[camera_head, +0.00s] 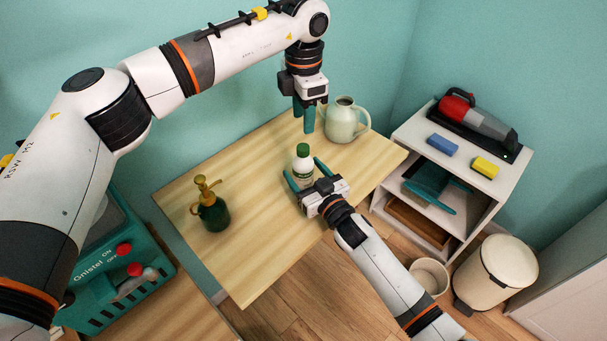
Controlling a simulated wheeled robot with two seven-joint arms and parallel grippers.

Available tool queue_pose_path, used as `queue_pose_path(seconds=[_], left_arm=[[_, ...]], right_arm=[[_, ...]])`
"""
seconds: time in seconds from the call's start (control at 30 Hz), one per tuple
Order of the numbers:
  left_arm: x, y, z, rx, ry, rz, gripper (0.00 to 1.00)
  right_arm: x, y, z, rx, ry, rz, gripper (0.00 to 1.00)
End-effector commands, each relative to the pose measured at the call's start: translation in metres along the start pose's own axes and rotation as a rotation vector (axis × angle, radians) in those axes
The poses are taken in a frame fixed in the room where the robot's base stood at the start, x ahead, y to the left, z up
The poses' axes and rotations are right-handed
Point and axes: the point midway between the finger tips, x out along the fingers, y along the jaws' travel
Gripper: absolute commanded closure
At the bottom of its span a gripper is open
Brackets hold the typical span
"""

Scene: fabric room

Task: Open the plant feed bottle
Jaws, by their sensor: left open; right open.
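The plant feed bottle (303,170) stands upright on the wooden table (262,255). It is white with a green cap (303,149) in place and green on its label. My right gripper (304,168) is low at the table, open, with its teal fingers on either side of the bottle; I cannot tell whether they touch it. My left gripper (304,118) points down above and behind the cap, open, with its fingers seen nearly edge-on. The lower part of the bottle is partly hidden by the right gripper.
A pale green jug (342,122) stands close right of my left gripper. A dark green sprayer (211,210) stands at the table's left. A white shelf (420,144) holds a handheld vacuum (480,118), blue sponge (442,145) and yellow sponge (485,167). The table's front is clear.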

Motion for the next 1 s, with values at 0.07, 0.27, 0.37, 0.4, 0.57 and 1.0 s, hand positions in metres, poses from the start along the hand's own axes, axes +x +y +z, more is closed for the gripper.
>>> queue_pose_path(seconds=[0.07, 0.27, 0.37, 0.4, 0.57, 1.0], left_arm=[[0.0000, 0.0000, 0.0000, 0.000, 0.000, 0.000, 0.57], [0.0000, -0.0001, 0.0001, 0.000, 0.000, 0.000, 0.57], [0.0000, -0.0001, 0.0001, 0.000, 0.000, 0.000, 0.57], [0.0000, -0.0001, 0.0001, 0.000, 0.000, 0.000, 0.57], [0.0000, -0.0001, 0.0001, 0.000, 0.000, 0.000, 0.57], [0.0001, 0.0000, 0.0000, 0.171, 0.000, 0.000, 0.57]], right_arm=[[0.0025, 0.0004, 0.0001, 0.000, 0.000, 0.001, 0.29], [0.0030, 0.0006, 0.0001, 0.000, 0.000, 0.001, 0.29], [0.0029, 0.0005, 0.0001, 0.000, 0.000, 0.001, 0.37], [0.0028, 0.0005, 0.0001, 0.000, 0.000, 0.001, 0.44], [0.0027, 0.0004, 0.0001, 0.000, 0.000, 0.001, 0.70], [0.0027, 0.0003, 0.0000, 0.000, 0.000, 0.001, 1.00]])
